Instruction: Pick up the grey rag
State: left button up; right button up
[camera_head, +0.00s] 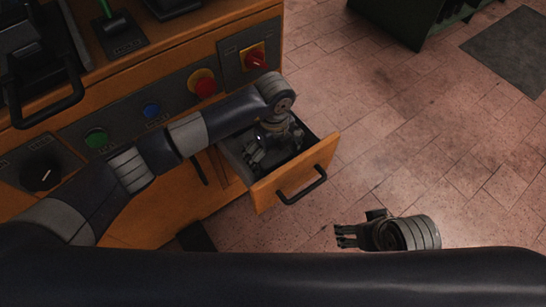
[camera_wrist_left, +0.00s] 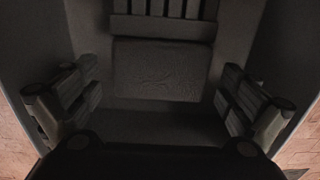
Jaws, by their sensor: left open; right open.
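The grey rag (camera_wrist_left: 165,72) appears in the left wrist view as a flat, dark grey rectangle on the drawer floor. My left gripper (camera_head: 258,154) points down into the open drawer (camera_head: 308,172) in the head view. Its fingers are open in the left wrist view, one on each side of the rag and apart from it. The rag cannot be made out in the head view, where the gripper and drawer shadow cover that area. My right gripper (camera_head: 347,236) is open and empty above the floor, at the lower right.
The drawer's wooden front has a black handle (camera_head: 302,186). A slotted dark part (camera_wrist_left: 163,12) lies beyond the rag in the drawer. The orange cabinet carries a red button (camera_head: 205,84), blue button (camera_head: 152,110) and green button (camera_head: 96,138).

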pick_arm(q)
jog(key=shift+f, duration=0.15)
jog(key=c, duration=0.9)
jog(key=shift+w, duration=0.1)
